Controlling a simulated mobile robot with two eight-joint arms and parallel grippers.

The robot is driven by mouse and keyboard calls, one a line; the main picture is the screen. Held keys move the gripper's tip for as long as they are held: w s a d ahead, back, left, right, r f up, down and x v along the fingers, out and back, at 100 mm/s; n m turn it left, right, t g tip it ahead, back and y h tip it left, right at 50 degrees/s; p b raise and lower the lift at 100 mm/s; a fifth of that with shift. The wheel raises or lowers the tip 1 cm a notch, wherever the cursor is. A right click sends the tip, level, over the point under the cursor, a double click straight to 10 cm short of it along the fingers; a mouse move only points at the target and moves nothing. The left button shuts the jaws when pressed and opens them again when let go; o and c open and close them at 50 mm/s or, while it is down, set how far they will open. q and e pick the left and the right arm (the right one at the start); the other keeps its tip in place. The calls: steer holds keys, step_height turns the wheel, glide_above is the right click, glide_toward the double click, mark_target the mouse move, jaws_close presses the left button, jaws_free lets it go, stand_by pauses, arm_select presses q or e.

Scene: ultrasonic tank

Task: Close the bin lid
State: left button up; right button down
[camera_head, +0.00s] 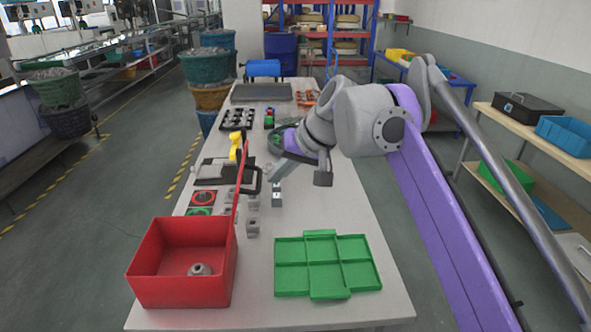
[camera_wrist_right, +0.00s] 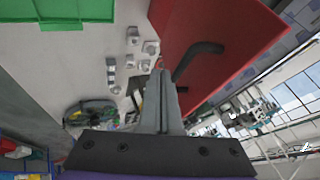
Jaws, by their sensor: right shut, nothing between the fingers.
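The red bin (camera_head: 182,266) stands at the table's near left, with a grey metal part (camera_head: 200,269) inside. Its red lid (camera_head: 240,178) is open, standing nearly upright at the bin's right side and seen almost edge-on. A black handle (camera_head: 256,181) sticks out from the lid's right face. The lid (camera_wrist_right: 215,38) and handle (camera_wrist_right: 197,58) also show in the right wrist view. My right gripper (camera_head: 272,176) is shut and empty, just right of the handle; its fingertips (camera_wrist_right: 159,66) look close to the handle, but I cannot tell whether they touch. My left gripper is not in view.
A green divided tray (camera_head: 327,266) lies at the table's near right. Several small grey metal parts (camera_head: 253,227) stand between bin and tray. Red and green fixtures (camera_head: 202,198) and a yellow tool (camera_head: 236,146) lie behind the bin. The table's right side (camera_head: 355,215) is clear.

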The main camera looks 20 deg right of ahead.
steer(key=shift+w+a, duration=0.15)
steer(key=shift+a, duration=0.25)
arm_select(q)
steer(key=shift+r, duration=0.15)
arm_select(e)
steer(key=shift+a+r, duration=0.1)
